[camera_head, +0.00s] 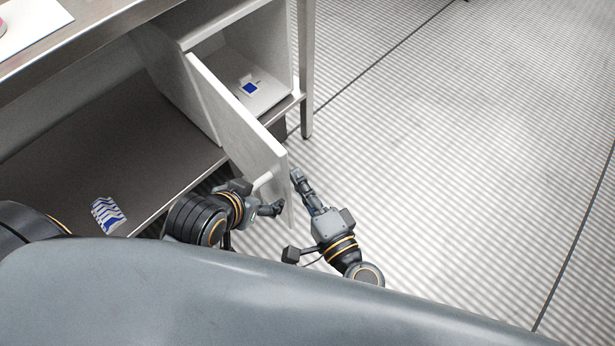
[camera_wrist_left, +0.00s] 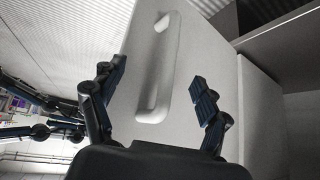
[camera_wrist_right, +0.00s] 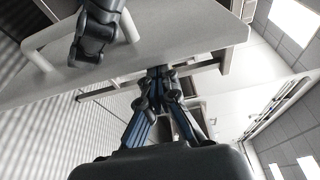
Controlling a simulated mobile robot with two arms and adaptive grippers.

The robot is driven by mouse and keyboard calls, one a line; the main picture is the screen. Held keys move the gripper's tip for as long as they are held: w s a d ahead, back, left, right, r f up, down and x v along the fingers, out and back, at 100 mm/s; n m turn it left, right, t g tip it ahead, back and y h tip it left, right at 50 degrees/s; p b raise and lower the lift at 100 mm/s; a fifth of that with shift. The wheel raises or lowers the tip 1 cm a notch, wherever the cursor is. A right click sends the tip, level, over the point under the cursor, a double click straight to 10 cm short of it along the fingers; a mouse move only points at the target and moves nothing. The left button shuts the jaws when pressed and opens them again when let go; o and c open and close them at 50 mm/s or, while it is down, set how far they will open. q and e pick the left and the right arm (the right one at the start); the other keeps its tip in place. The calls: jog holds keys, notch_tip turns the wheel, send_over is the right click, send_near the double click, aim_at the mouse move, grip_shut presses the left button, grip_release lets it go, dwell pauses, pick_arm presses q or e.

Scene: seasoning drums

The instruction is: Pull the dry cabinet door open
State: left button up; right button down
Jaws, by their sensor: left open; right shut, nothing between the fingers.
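The white dry cabinet door (camera_head: 240,120) stands partly open, swung out from the cabinet (camera_head: 185,90) under the table, and the inside shows. Its pale bar handle (camera_head: 263,181) is on the outer face; it also shows in the left wrist view (camera_wrist_left: 165,65). My left gripper (camera_head: 264,207) is open at the outer face, its fingers on either side of the handle in the left wrist view (camera_wrist_left: 157,82), not closed on it. My right gripper (camera_head: 297,178) is shut and empty beside the door's free edge, near the inner side. Whether it touches the door is unclear.
A blue-and-white item (camera_head: 250,88) lies inside the cabinet. A blue-and-white striped packet (camera_head: 108,214) lies on the lower shelf (camera_head: 120,135). A metal table leg (camera_head: 306,70) stands right of the cabinet. The floor (camera_head: 450,150) to the right is clear.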

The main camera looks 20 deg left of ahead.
dwell(0.4)
jog(key=v, duration=1.2)
jog(key=shift+s, duration=0.1)
